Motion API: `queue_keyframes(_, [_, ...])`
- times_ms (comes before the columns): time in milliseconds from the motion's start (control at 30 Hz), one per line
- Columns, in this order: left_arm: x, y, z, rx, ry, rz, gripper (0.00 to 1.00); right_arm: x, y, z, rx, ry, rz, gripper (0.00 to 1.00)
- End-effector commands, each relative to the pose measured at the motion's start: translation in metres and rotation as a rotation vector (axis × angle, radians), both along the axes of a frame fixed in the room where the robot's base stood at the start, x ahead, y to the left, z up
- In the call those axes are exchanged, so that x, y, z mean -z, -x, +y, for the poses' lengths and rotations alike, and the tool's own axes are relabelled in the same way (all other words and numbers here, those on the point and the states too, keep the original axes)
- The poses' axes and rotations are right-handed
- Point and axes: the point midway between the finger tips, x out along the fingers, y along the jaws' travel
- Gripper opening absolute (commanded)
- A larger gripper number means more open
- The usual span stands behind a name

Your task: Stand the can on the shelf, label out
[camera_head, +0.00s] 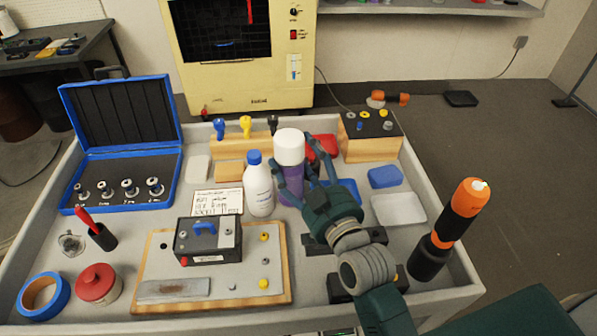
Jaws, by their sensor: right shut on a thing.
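The can (289,150) is a purple spray can with a white cap, upright in the middle of the workbench. My right gripper (297,186) reaches in from the lower right, with its blue-grey fingers shut around the purple body. The fingers hide part of the body, and I cannot make out the label. I cannot tell whether the can's base touches the bench. A wall shelf (440,8) shows at the top right edge, with only its lower part in view. My left gripper is not in view.
A white bottle with a blue cap (258,185) stands close left of the can. Behind are a wooden tool block (232,146) and a red item (324,146). An orange-and-black tool (453,222) stands at the right. A cream machine (240,65) stands beyond the bench (415,165).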

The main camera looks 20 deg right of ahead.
Motion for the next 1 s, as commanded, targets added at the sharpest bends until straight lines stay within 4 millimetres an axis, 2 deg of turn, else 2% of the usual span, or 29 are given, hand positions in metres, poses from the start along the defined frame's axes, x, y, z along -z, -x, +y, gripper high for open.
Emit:
queue_keyframes(100, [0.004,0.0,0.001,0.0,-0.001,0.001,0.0,0.02,0.0,0.0,-0.001,0.001,0.0,0.22])
queue_keyframes(200, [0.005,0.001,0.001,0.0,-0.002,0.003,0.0,0.029,0.0,0.0,0.0,0.001,-0.002,0.22])
queue_keyframes(600, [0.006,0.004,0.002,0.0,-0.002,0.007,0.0,0.034,0.0,0.0,0.0,0.0,-0.003,0.22])
queue_keyframes(633, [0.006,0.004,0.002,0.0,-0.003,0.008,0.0,0.037,0.0,0.0,0.0,0.001,0.003,0.72])
queue_keyframes(700, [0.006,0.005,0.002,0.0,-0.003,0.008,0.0,0.036,0.0,0.0,0.0,0.001,0.003,0.86])
queue_keyframes(733, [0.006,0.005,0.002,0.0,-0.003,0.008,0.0,0.036,0.0,0.0,0.0,0.001,0.003,0.89])
queue_keyframes(1000, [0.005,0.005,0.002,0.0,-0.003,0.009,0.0,0.035,0.0,0.0,0.0,0.0,0.002,0.89])
